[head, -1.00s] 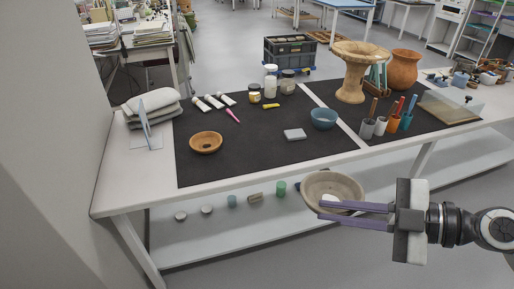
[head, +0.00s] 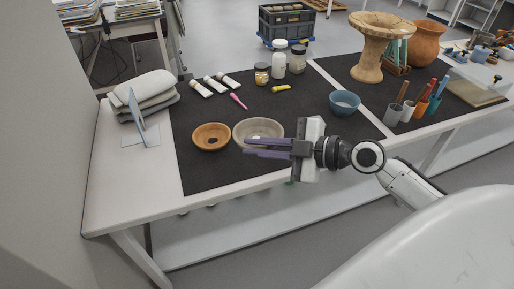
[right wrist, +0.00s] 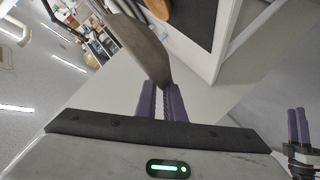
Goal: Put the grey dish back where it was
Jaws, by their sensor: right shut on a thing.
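The grey dish (head: 258,130) is a shallow, round, stone-coloured bowl. In the head view it shows over the dark mat, just right of the wooden bowl (head: 211,137). My right gripper (head: 248,147) is shut on the near rim of the grey dish, its purple fingers pointing left. In the right wrist view the dish (right wrist: 143,48) shows edge-on beyond the fingers. I cannot tell whether it touches the mat. My left gripper (right wrist: 298,126) shows small at the right edge of the wrist view, away from the dish; its opening is unclear. It is out of the head view.
The dark mat (head: 205,170) is bare in front of the wooden bowl. A blue bowl (head: 344,102) stands to the right, with tool cups (head: 408,108) beyond. White tubes (head: 215,85), a pink tool (head: 238,101) and jars (head: 279,60) lie behind. Folded cloths (head: 148,90) are at left.

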